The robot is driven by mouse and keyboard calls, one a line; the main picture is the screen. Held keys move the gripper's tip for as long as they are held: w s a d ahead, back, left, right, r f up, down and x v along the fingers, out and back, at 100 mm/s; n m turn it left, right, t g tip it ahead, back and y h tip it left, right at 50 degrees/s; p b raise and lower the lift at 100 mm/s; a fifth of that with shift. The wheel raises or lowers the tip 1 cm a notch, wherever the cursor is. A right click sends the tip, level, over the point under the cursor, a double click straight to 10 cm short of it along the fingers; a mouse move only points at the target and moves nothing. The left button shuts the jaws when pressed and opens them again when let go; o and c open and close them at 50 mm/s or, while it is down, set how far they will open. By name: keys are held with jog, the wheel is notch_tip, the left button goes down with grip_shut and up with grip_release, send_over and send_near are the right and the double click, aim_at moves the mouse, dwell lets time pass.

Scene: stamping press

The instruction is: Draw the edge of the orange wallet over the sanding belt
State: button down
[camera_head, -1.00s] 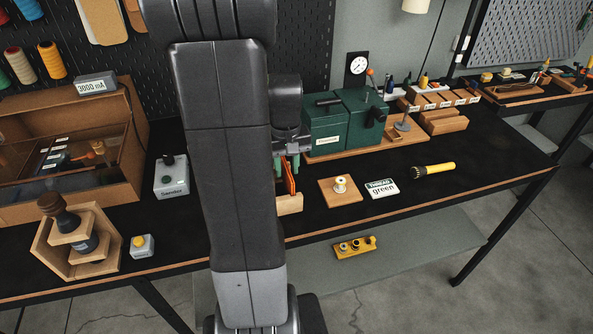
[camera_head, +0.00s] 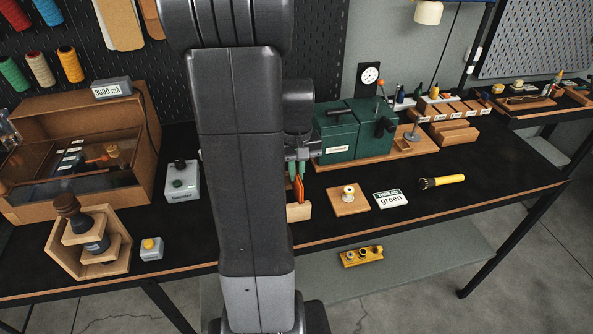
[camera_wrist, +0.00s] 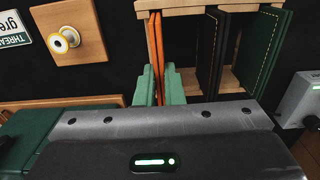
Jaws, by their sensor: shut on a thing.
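The orange wallet (camera_wrist: 154,50) stands on edge in a wooden rack (camera_wrist: 185,6) in the wrist view, beside black wallets (camera_wrist: 210,48). My gripper (camera_wrist: 160,85) has green fingers, shut on the near end of the orange wallet. In the head view the orange wallet (camera_head: 299,190) shows below my gripper (camera_head: 297,170), just above the rack (camera_head: 299,212). My arm hides most of the rack there. I cannot make out a sanding belt; a green machine (camera_head: 352,130) stands just right of my gripper.
A wooden block with a spool (camera_head: 348,198), a "THREAD green" card (camera_head: 391,198) and a flashlight (camera_head: 442,181) lie to the right. A grey switch box (camera_head: 182,182), a yellow-button box (camera_head: 151,248) and a wooden holder (camera_head: 82,242) stand left.

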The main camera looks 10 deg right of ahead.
notch_tip(320, 180, up, 7)
jog(key=p, duration=0.5)
jog(key=shift+p, duration=0.35)
jog(key=c, duration=2.1)
grip_release()
grip_shut()
